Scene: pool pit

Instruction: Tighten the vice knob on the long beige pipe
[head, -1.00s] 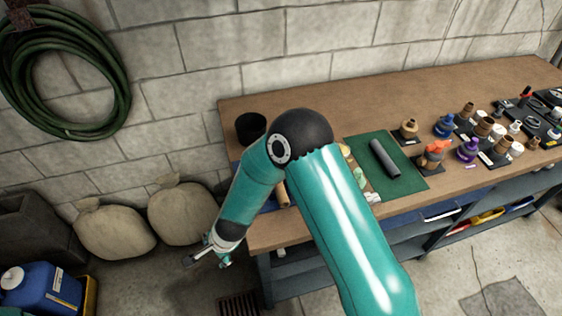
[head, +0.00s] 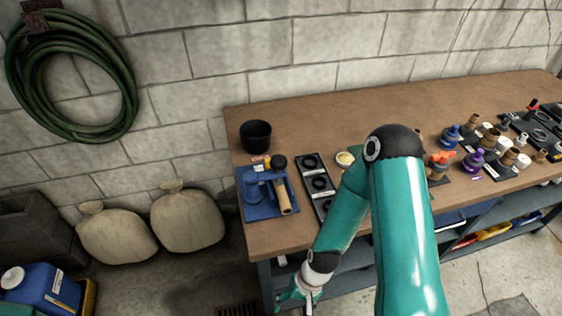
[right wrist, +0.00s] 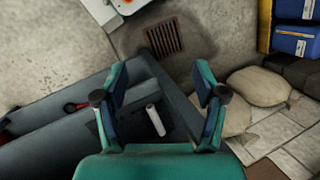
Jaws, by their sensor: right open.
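A long beige pipe (head: 284,196) lies in a blue vice (head: 252,207) at the left end of the workbench. A black knob (head: 279,162) shows at the far end of the pipe. My right gripper (head: 304,303) hangs low in front of the bench's front edge, well apart from the vice and partly cut off by the lower border of the head view. In the right wrist view my right gripper (right wrist: 161,90) is open with nothing between its fingers. My left gripper is not in view.
A black pot (head: 256,135) stands behind the vice. A black tray with round recesses (head: 319,184) lies to its right. Several fittings (head: 475,160) crowd the bench's right side. Sacks (head: 187,218) lean on the wall. A lower shelf (right wrist: 60,110) shows in the right wrist view.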

